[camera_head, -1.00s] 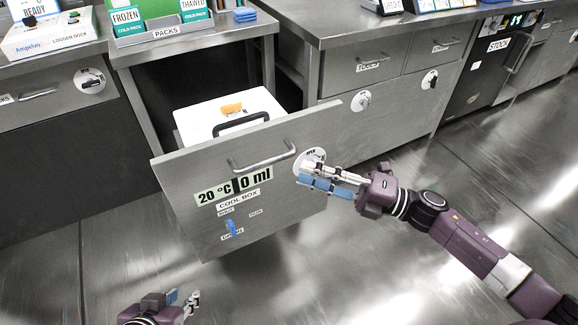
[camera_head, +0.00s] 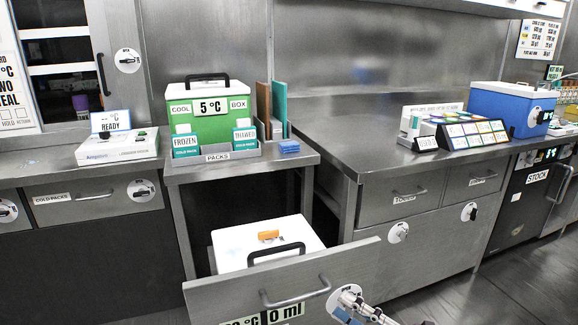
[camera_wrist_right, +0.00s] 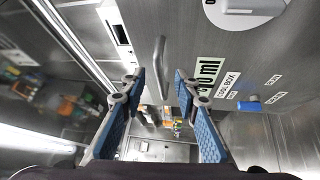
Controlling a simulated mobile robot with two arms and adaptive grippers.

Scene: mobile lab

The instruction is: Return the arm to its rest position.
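My right gripper (camera_head: 362,308) shows at the bottom edge of the head view, beside the right end of the pulled-out drawer front (camera_head: 225,296). In the right wrist view my right gripper (camera_wrist_right: 158,84) has its two blue-padded fingers apart with nothing between them. The drawer's bar handle (camera_wrist_right: 159,70) lies beyond the fingertips there, apart from them; it also shows in the head view (camera_head: 296,293). A white box (camera_head: 230,240) with a black handle and an orange piece on its lid sits in the open drawer. My left gripper is out of view.
The counter above holds a green cool box (camera_head: 212,112), cold pack racks (camera_head: 217,157), a blue box (camera_head: 505,108) and a logger dock (camera_head: 118,148). The open drawer juts out from the cabinets. Floor (camera_head: 470,305) is clear at the lower right.

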